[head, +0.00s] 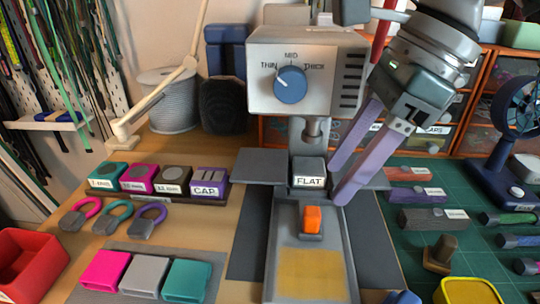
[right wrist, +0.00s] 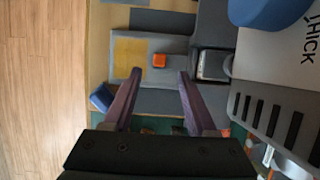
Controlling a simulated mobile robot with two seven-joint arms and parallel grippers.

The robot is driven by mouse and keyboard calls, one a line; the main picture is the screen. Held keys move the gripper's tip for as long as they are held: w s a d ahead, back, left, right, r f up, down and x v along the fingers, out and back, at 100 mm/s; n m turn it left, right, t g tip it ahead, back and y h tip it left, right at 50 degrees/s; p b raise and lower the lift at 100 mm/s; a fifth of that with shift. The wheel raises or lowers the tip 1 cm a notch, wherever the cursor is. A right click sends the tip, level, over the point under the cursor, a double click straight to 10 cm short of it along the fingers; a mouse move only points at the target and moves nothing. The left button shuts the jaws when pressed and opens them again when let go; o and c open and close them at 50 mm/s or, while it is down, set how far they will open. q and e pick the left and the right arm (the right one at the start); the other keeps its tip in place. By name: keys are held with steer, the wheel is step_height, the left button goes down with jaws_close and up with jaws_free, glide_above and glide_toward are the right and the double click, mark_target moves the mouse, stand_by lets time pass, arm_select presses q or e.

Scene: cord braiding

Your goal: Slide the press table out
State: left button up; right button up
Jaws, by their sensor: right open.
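The press (head: 307,75) stands at the back middle, with a blue dial marked THIN, MID and THICK. Its grey press table (head: 336,262) lies below and in front, with a yellow pad (head: 312,272) on it. An orange upright block (head: 312,220) stands on the table behind the pad, in front of a block marked FLAT (head: 309,173). My right gripper (head: 339,183) is open and empty, its purple fingers above the table, right of the FLAT block. In the right wrist view, the orange block (right wrist: 159,60) shows between and just beyond the fingertips (right wrist: 159,73). My left gripper is out of view.
Labelled blocks in a rack (head: 160,182), three coloured rings (head: 114,217) and three coloured blocks (head: 145,276) lie at left. A red bin (head: 30,265) stands at far left. Right of the press, a green mat (head: 405,240) holds labelled bars and a yellow container (head: 468,291).

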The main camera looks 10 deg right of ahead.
mark_target(314, 210)
steer(key=x, duration=0.6)
steer(key=shift+a+f+b, duration=0.1)
steer(key=shift+f+b, duration=0.2)
steer(key=shift+b, duration=0.1)
steer(key=shift+c, duration=0.4)
jaws_close()
